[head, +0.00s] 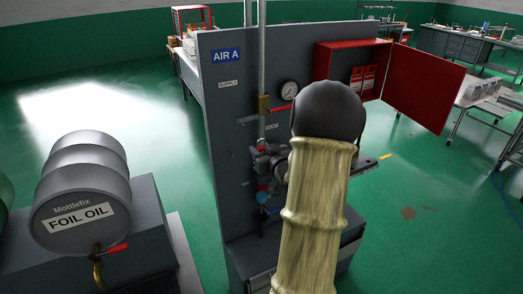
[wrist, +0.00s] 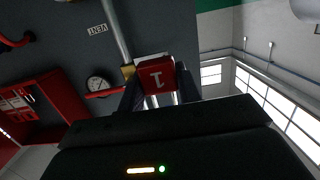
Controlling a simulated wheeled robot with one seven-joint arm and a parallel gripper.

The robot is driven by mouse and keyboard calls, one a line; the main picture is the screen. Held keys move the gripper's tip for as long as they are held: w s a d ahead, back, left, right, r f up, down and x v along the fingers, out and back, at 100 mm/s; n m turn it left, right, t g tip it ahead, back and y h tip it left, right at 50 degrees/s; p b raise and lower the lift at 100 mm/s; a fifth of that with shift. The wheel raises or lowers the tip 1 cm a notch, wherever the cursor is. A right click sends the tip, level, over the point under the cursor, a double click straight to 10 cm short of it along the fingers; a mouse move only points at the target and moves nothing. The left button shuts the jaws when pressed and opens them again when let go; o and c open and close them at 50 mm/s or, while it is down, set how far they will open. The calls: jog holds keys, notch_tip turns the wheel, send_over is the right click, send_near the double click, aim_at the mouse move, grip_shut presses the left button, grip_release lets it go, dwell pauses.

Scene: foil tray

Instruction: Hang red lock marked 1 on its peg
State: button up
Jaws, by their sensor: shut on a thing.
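The red lock marked 1 (wrist: 154,75) shows in the wrist view, its number upside down. It sits between the two dark fingers of my gripper (wrist: 158,88), which is shut on it. The lock is held up in front of the grey panel, close to the vertical pipe and a brass-coloured fitting. In the head view my own arm covers much of the gripper, and I cannot make out the lock there. The open red cabinet (head: 322,62) holds red tags or packets (head: 362,79). I cannot make out the lock's peg in either view.
The grey AIR A panel (head: 225,120) carries a pipe (head: 261,60), a gauge (head: 289,90) and a red handle (head: 280,108). The cabinet's red door (head: 423,85) stands open to the right. A FOIL OIL drum (head: 82,185) lies at left.

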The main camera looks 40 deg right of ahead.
jog(key=shift+r+p+x, duration=0.15)
jog(key=shift+p+x, duration=0.15)
jog(key=shift+x, duration=0.7)
jog(key=shift+r+p+x, duration=0.15)
jog(key=shift+p+x, duration=0.1)
jog(key=shift+x, duration=0.75)
jog(key=shift+a, duration=0.1)
